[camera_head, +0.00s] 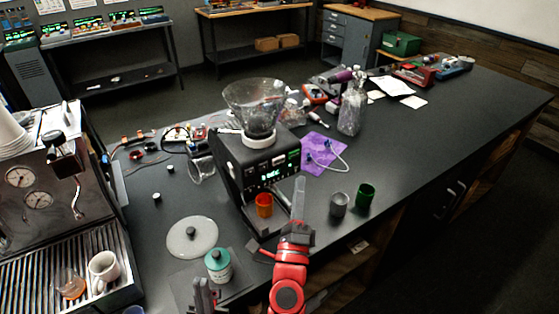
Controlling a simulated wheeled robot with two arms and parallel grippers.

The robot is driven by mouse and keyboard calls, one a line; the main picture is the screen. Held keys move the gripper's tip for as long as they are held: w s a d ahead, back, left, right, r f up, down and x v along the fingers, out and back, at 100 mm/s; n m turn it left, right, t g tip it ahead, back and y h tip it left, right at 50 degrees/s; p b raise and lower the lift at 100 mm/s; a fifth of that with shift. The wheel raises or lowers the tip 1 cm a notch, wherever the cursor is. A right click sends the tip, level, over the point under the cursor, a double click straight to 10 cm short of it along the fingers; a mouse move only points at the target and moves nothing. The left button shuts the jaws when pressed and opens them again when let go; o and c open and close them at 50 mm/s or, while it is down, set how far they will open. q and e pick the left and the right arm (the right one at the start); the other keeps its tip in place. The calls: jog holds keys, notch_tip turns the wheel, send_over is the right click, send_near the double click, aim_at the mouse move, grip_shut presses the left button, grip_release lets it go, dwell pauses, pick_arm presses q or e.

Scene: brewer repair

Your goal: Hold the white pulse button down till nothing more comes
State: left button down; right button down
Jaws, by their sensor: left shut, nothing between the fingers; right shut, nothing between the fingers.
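The black grinder (235,165) stands on the dark bench with a clear funnel-shaped hopper (255,100) on top. Its front panel has a lit green display (270,176) and small pale marks; I cannot tell which is the white pulse button. An orange cup (264,205) stands under its front. My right gripper (299,188), on the red arm, is shut and empty, reaching up in front of the panel's right part. I cannot tell whether it touches the panel. My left gripper (203,293) is shut and empty at the bottom edge, below a white-and-green jar (218,265).
A grey cup (339,204) and a green cup (365,195) stand right of my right gripper. A round clear lid (192,237) lies left of the grinder. An espresso machine (45,200) fills the left side.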

aim_at(279, 161)
jog(key=w+a, duration=0.1)
jog(key=w, duration=0.1)
jog(key=w+a, duration=0.1)
jog(key=shift+w+a+f+b, duration=0.15)
jog(key=shift+w+a+b, duration=0.25)
jog(key=shift+w+a, duration=0.35)
jog(key=shift+w, duration=0.15)
jog(key=shift+w+b, duration=0.1)
jog(key=shift+b, duration=0.2)
dwell(1.2)
jog(key=shift+w+a, duration=0.25)
jog(key=shift+w+a+b, duration=0.2)
jog(key=shift+w+b, duration=0.05)
jog(key=shift+b, duration=0.15)
dwell(4.7)
